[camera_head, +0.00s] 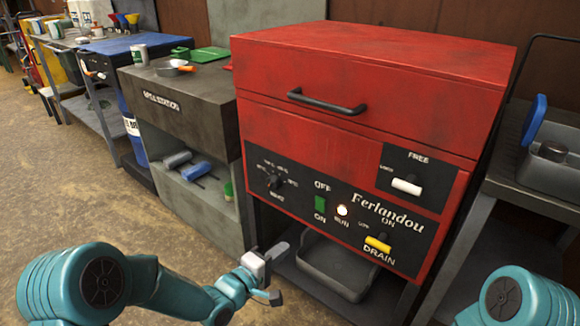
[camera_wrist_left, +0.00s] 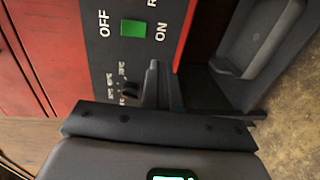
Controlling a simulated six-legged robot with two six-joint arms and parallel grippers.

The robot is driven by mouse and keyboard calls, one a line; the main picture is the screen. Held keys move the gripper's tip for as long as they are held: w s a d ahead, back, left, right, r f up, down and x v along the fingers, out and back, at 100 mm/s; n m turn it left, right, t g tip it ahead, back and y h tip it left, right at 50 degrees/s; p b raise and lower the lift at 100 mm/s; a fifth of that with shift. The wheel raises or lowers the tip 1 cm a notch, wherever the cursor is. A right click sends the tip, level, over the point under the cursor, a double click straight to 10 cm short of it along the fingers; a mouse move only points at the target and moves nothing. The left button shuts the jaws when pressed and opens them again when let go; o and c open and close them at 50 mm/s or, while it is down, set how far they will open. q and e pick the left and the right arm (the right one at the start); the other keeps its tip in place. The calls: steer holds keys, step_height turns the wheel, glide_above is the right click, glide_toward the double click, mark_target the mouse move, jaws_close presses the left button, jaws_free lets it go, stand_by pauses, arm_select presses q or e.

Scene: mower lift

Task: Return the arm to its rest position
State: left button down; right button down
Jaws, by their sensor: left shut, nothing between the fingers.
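My left arm comes in from the lower left in the head view. Its gripper (camera_head: 276,274) is in front of the lower part of the red machine (camera_head: 360,85), below the control panel and near the open bay with a grey tray. The gripper is shut and empty. In the left wrist view the shut fingers (camera_wrist_left: 165,85) show in front of the black panel, close to the dial (camera_wrist_left: 128,90) in the picture, with the green switch (camera_wrist_left: 133,28) above. I cannot tell the gap to the panel. Of my right arm only a teal link shows; its gripper is out of view.
The panel has a green switch (camera_head: 320,203), a lit lamp (camera_head: 342,210), a yellow drain lever (camera_head: 378,244) and a white lever (camera_head: 407,186). A grey tray (camera_head: 335,266) sits underneath. A grey station (camera_head: 190,110) stands left, a cart (camera_head: 530,180) right. Open floor (camera_head: 70,190) lies left.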

arm_select(q)
steer(key=s+a+f+g+y, duration=0.3)
steer(key=s+a+f, duration=0.1)
steer(key=s+f, duration=0.4)
steer(key=s+a+f+g+y, duration=0.25)
steer(key=s+f, duration=0.25)
steer(key=f, duration=0.6)
steer(key=s+a+f+m+g, duration=0.1)
steer(key=s+f+m+g, duration=0.25)
steer(key=s, duration=0.45)
steer(key=s+f+m+g, duration=0.2)
steer(key=s+m+g, duration=0.2)
steer(key=s, duration=0.5)
step_height(320, 180, up, 31)
steer(key=m+p, duration=0.1)
steer(key=p, duration=3)
steer(key=shift+s+d, duration=0.2)
